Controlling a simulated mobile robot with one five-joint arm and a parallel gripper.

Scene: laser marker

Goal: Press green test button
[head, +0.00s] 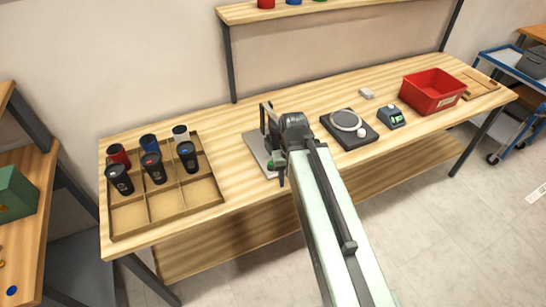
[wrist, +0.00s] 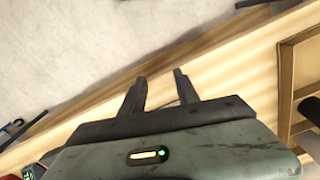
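My gripper (head: 271,140) is over the middle of the bench, above a light grey plate (head: 252,147) that it partly hides. In the wrist view its two dark fingers (wrist: 160,82) stand apart with nothing between them, with bench wood and floor behind.
A divided wooden tray (head: 132,217) holds several dark-bodied cylinders at the left. A red bin (head: 432,93) stands at the right, with a small white block (head: 366,93) behind the devices. A shelf (head: 340,8) hangs above the bench (head: 230,218). Bare wood lies between tray and plate.

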